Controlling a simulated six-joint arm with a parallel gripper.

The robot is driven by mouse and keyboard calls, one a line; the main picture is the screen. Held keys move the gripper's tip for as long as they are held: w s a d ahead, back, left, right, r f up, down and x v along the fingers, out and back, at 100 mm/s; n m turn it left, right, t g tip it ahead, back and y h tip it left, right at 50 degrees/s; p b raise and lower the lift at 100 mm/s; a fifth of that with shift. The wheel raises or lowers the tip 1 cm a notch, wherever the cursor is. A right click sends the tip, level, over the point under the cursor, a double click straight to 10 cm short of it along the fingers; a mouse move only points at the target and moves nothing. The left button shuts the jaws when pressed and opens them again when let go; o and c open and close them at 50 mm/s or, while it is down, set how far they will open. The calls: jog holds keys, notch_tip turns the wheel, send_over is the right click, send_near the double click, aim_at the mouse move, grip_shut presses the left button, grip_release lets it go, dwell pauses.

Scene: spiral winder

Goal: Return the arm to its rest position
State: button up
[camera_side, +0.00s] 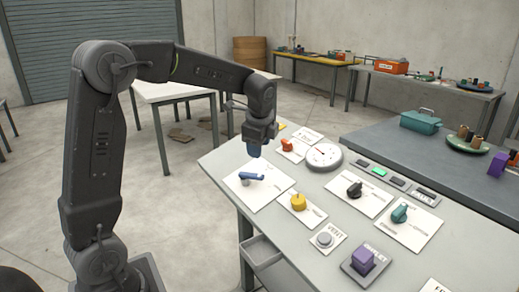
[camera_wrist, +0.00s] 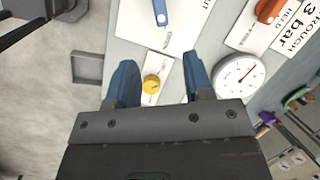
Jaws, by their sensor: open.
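My gripper (camera_side: 255,148) hangs above the back left part of the grey work table, pointing down. In the wrist view my gripper (camera_wrist: 160,85) shows two blue fingers spread apart with nothing held between them. A blue lever (camera_side: 251,176) on a white plate lies below it, and the lever also shows at the top of the wrist view (camera_wrist: 161,12). A yellow knob (camera_side: 298,202) shows between the fingers in the wrist view (camera_wrist: 152,84), well below them. The gripper touches none of the controls.
A round gauge (camera_side: 324,156), an orange knob (camera_side: 288,145), a black knob (camera_side: 355,188), a teal knob (camera_side: 399,213), a grey button (camera_side: 325,239) and a purple block (camera_side: 363,257) stand on the table. A teal toolbox (camera_side: 423,121) is behind. The floor at left is mostly free.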

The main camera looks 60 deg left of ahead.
jog(key=s+d+r+n+t+h, duration=0.1)
jog(key=s+d+n+t, duration=0.1)
jog(key=s+d+n, duration=0.4)
jog(key=s+d+r+n+t+h, duration=0.1)
jog(key=s+d+n, duration=0.4)
jog(key=s+d, duration=0.5)
jog(key=s+h, duration=0.1)
jog(key=s, duration=0.5)
jog(key=shift+s+d+n+t, duration=0.15)
jog(key=shift+s+n+t, duration=0.05)
jog(key=shift+n+t, duration=0.2)
